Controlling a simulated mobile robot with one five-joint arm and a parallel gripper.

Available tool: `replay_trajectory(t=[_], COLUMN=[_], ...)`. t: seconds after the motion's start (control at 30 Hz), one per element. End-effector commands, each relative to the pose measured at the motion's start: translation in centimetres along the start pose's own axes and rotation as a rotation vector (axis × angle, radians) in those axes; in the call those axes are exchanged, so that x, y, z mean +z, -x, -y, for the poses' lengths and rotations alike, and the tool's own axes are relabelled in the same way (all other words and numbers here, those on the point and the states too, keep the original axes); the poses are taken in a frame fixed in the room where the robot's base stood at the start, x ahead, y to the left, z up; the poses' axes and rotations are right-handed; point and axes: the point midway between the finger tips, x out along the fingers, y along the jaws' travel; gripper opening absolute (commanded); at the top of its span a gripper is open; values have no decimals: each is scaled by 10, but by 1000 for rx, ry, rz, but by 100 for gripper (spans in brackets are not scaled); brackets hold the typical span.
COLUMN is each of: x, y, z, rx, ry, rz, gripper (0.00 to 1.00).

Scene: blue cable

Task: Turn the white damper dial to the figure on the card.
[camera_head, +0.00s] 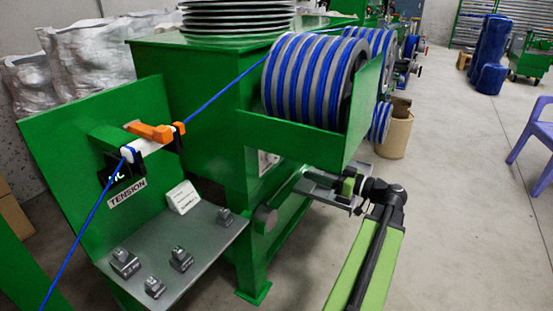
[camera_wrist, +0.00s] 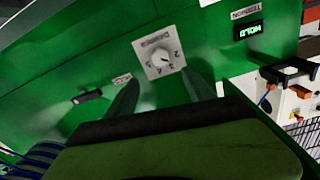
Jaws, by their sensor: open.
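The white damper dial (camera_wrist: 160,58) is a round knob on a pale, tilted plate on a green panel in the wrist view. Figures surround the knob; I cannot read its setting surely. My gripper (camera_wrist: 160,77) is open, its two dark green fingers on either side below the dial plate. I see no contact with the knob. In the head view my gripper (camera_head: 318,186) is beside the green machine, right of a small pale plate (camera_head: 268,162) that may be the dial's. A white card (camera_head: 183,197) stands on the grey shelf; its figure is too small to read.
Blue cable reels (camera_head: 310,85) sit above my arm in a green holder (camera_head: 300,136). The grey shelf (camera_head: 215,240) holds several small metal blocks. A TENSION label (camera_head: 127,194) and lit display are at left; the wrist view shows a display (camera_wrist: 248,30). Open floor lies right.

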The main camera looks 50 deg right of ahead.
Motion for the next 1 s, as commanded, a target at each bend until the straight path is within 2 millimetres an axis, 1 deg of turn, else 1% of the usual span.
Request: replay_trajectory(t=[0.03, 0.3, 0.4, 0.5, 0.6, 0.7, 0.97, 1.0], x=[0, 0, 0, 0, 1, 1, 1, 1], y=[-14, -83, -106, -125, -137, -144, -146, -146], z=[1, 1, 1, 1, 1, 1, 1, 1], rx=[-5, -6, -6, -5, -4, -3, -3, -3], ry=[0, -1, -1, -1, -1, -1, -2, -2], rz=[1, 2, 2, 2, 2, 2, 2, 2], gripper=[61, 61, 61, 61, 61, 61, 61, 59])
